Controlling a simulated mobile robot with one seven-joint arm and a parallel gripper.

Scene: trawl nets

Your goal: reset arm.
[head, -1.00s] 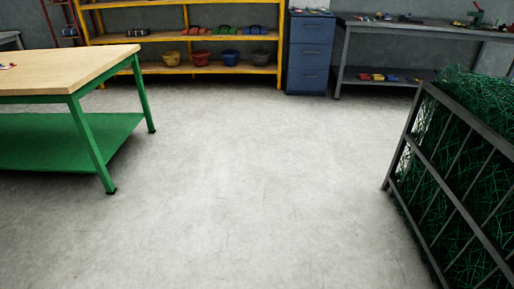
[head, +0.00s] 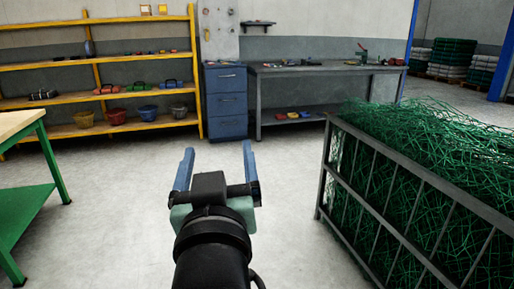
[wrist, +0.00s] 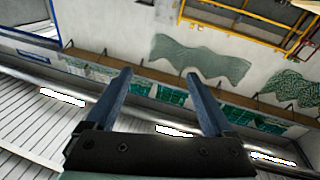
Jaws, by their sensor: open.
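My gripper (head: 217,172) is in the lower middle of the head view, raised in front of my body over the open floor. Its two blue fingers stand apart with nothing between them. In the wrist view my gripper (wrist: 160,88) also shows both blue fingers apart and empty. Behind the fingers in that view are a wall with a hanging green net (wrist: 200,57) and a ribbed white surface, seen at a tilt. No object touches the fingers.
A metal-railed cage (head: 385,205) heaped with green net (head: 430,150) stands at the right. A green-legged table (head: 25,190) is at the left. Yellow shelves (head: 100,62), a blue drawer cabinet (head: 226,103) and a grey workbench (head: 330,70) line the back. The floor between is clear.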

